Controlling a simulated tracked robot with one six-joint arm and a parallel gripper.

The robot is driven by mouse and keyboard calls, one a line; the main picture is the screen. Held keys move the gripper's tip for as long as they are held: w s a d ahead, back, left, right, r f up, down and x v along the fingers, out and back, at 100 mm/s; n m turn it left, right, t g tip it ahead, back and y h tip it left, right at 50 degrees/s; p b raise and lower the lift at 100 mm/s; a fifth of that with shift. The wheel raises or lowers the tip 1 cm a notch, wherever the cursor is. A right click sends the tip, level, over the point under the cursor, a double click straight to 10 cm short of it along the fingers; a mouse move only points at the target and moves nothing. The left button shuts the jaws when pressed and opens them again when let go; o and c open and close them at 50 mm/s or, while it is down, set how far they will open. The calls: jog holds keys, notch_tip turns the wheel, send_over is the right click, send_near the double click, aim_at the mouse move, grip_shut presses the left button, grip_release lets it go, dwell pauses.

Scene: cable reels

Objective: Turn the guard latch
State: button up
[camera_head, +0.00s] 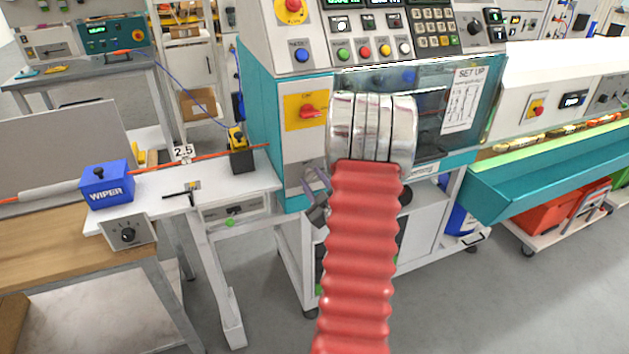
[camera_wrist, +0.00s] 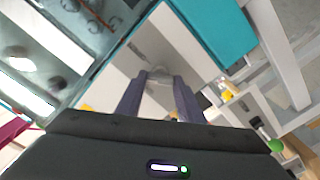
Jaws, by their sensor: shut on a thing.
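The guard latch (camera_wrist: 159,73) looks like a small pale grey piece on the light panel of the teal-and-white machine. In the wrist view it sits between the fingertips of my gripper (camera_wrist: 160,82), which is shut on it. Its exact shape and turn are hard to make out. In the head view my gripper (camera_head: 317,188) is at the panel's lower part, below the yellow plate, partly hidden by my arm; the latch cannot be told apart there. The clear guard (camera_head: 430,110) with a SET UP sheet lies to the right, partly behind my arm, and looks closed.
A red rotary switch (camera_head: 311,111) on a yellow plate is just above my gripper. A bench with a blue WIPER box (camera_head: 107,184) and an orange cable stands at left. A teal trough (camera_head: 540,180) juts out at right. Grey floor is open at front right.

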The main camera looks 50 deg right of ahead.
jog(key=n, duration=0.5)
jog(key=shift+f+n, duration=0.15)
jog(key=shift+n, duration=0.15)
jog(key=n, duration=0.5)
jog(key=shift+a+f, duration=0.1)
jog(key=shift+f, duration=0.1)
jog(key=o, duration=1.1)
jog(key=shift+r, duration=0.1)
jog(key=shift+c, duration=0.2)
jog(key=v, duration=1.4)
jog(key=shift+w, duration=0.1)
